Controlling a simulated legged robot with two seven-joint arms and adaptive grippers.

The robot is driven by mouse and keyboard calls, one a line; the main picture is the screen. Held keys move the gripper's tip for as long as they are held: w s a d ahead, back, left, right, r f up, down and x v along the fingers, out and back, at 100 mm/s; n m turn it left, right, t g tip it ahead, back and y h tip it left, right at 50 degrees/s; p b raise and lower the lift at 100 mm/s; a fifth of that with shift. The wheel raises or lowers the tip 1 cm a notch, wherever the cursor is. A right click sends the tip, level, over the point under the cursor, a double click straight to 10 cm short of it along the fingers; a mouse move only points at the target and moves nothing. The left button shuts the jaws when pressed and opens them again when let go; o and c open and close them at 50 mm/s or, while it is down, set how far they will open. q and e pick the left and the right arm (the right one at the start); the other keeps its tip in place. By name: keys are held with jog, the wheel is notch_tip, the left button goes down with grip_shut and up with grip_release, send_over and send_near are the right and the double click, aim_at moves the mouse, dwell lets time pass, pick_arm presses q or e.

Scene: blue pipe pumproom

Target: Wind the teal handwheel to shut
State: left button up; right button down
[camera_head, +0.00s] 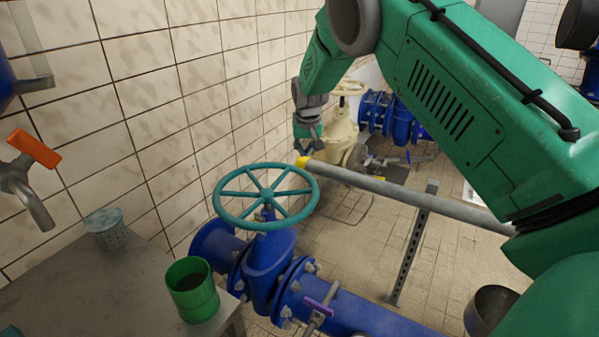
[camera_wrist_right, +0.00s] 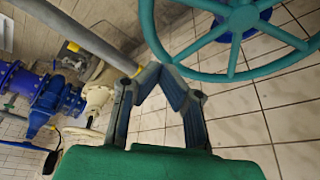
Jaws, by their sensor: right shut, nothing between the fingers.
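The teal handwheel (camera_head: 267,195) sits on top of a blue valve (camera_head: 268,262) in the middle of the head view. It has a round rim and several spokes. In the right wrist view the handwheel (camera_wrist_right: 243,17) fills the upper right, partly cut off. My right gripper (camera_head: 308,137) is beyond the wheel's far right rim, apart from it in the head view. In the right wrist view the right gripper (camera_wrist_right: 160,70) has its fingertips together, empty, left of the rim; the exact gap to the rim is unclear. My left gripper is not in view.
A grey rail (camera_head: 400,192) with a yellow end runs close to my right gripper, below my green arm. A cream valve (camera_head: 342,135) stands behind. A bench (camera_head: 120,285) with a green cup (camera_head: 193,290) is at left, below an orange-handled tap (camera_head: 33,150). A tiled wall borders the wheel.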

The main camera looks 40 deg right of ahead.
aim_at(304, 173)
jog(key=x, duration=1)
jog(key=shift+s+a+f+p, duration=0.1)
jog(key=shift+s+f+p, duration=0.1)
jog(key=shift+f+p, duration=0.1)
jog(key=s+a, duration=0.1)
jog(key=s+f+p, duration=0.1)
jog(key=shift+s+a+f, duration=0.1)
jog(key=shift+s+a, duration=0.15)
jog(key=shift+a, duration=0.1)
